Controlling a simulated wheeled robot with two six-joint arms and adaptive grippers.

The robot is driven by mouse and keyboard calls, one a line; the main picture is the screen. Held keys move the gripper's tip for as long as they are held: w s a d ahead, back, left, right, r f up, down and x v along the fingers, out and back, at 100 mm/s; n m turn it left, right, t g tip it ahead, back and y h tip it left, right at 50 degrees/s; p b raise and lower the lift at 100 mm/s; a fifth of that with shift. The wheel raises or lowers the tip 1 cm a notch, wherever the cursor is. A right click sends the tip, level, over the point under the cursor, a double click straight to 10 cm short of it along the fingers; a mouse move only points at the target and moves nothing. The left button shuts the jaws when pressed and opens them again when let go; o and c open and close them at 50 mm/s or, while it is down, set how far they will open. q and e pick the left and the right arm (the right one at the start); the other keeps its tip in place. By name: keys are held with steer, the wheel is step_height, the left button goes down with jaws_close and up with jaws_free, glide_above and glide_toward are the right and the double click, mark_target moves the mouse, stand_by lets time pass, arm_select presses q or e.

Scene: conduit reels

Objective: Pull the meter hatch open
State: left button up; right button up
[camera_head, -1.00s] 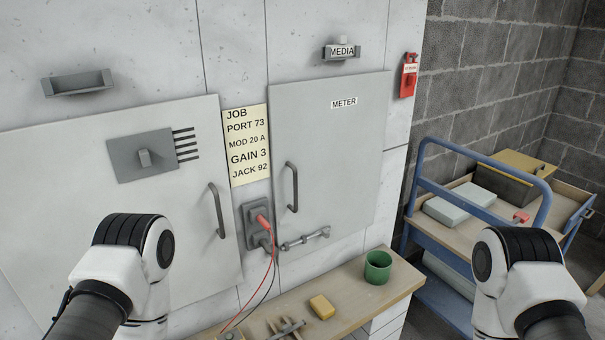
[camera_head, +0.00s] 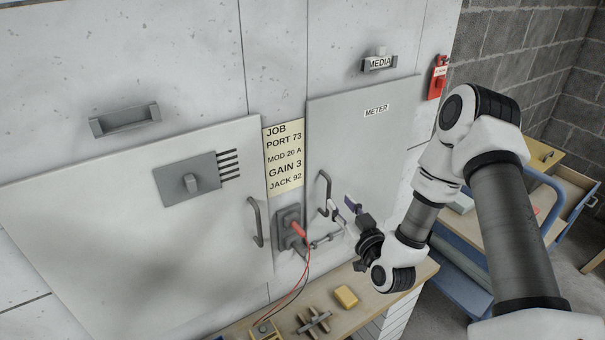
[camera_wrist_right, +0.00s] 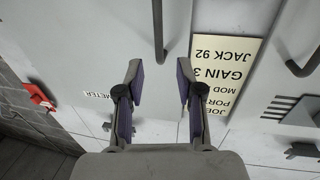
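The meter hatch (camera_head: 350,140) is a flat light-grey door labelled METER and looks shut. Its dark grey bar handle (camera_head: 323,195) is upright near the door's left edge. My right gripper (camera_head: 344,204) is open, with its fingertips just right of the handle. In the right wrist view, which is turned upside down, the handle (camera_wrist_right: 158,28) lines up with the gap between the open fingers (camera_wrist_right: 160,75). Nothing is held; I cannot tell how far the fingertips are from the handle. A latch bar (camera_head: 325,240) sits below the handle, partly hidden by my gripper. My left gripper is out of view.
A wider left door (camera_head: 110,230) has its own handle (camera_head: 255,222). A red plug (camera_head: 299,229) with hanging leads sits in a socket between the doors. Below, a wooden shelf (camera_head: 385,305) carries a yellow block (camera_head: 346,297). A blue cart (camera_head: 465,275) stands right.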

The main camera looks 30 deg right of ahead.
mark_target(330, 189)
steer(key=w, duration=0.2)
steer(key=w+p, duration=0.1)
steer(key=w, duration=0.4)
steer(key=shift+w+d+r+p, duration=0.15)
steer(key=shift+w+d+p, duration=0.1)
steer(key=shift+d+p, duration=0.15)
steer(key=shift+w+d, duration=0.1)
steer(key=shift+d, duration=0.1)
jaws_close()
